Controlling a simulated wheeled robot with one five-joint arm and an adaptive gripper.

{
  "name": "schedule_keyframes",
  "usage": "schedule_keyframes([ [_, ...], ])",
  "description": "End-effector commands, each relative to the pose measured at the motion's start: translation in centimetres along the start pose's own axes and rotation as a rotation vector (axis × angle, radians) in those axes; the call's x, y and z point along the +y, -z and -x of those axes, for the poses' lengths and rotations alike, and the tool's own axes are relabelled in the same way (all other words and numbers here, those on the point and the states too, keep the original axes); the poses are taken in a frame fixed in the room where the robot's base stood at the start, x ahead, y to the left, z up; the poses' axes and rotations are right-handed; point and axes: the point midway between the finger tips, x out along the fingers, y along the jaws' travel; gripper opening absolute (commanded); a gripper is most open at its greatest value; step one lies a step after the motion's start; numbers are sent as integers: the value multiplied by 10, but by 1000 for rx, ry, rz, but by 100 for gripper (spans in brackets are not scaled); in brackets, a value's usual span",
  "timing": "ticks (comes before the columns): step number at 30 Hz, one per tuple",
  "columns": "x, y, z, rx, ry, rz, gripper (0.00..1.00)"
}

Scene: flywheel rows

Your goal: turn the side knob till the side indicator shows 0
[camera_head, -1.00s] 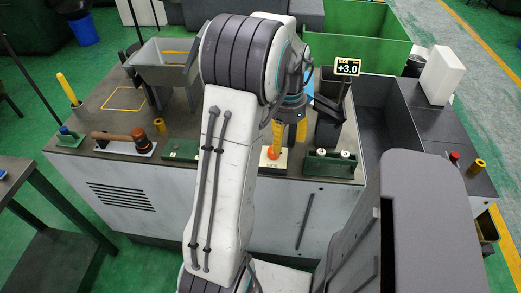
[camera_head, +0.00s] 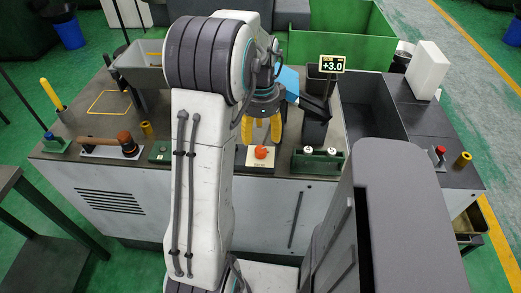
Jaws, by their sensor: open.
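The side knob (camera_head: 261,152) is orange and sits on a pale square plate (camera_head: 260,163) near the front edge of the bench. The side indicator (camera_head: 332,64) is a small dark sign on a post at the back right and reads +3.0. My gripper (camera_head: 262,132) has yellow fingers that point down. It is open and empty, with the fingers spread on either side in the picture, just beyond and above the knob. The fingers look apart from the knob; their exact height above the bench cannot be told.
A green block with two white-topped buttons (camera_head: 318,162) stands right of the knob. A brown-handled lever (camera_head: 110,142) and a small green box (camera_head: 160,152) are to the left. A dark bin (camera_head: 316,125) and a deep grey trough (camera_head: 372,112) lie right of my gripper.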

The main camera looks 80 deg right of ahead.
Motion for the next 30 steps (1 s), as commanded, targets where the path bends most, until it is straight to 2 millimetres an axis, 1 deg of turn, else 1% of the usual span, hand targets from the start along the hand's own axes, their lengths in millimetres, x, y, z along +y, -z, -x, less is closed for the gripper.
schedule_keyframes([
  [5,0,0,-6,-1,-3,-57,59],
  [15,1,0,-47,-1,-4,-62,59],
  [21,0,0,-65,-1,-2,-61,59],
  [25,0,0,-71,0,-1,-61,59],
  [30,0,0,-74,0,-1,-60,59],
])
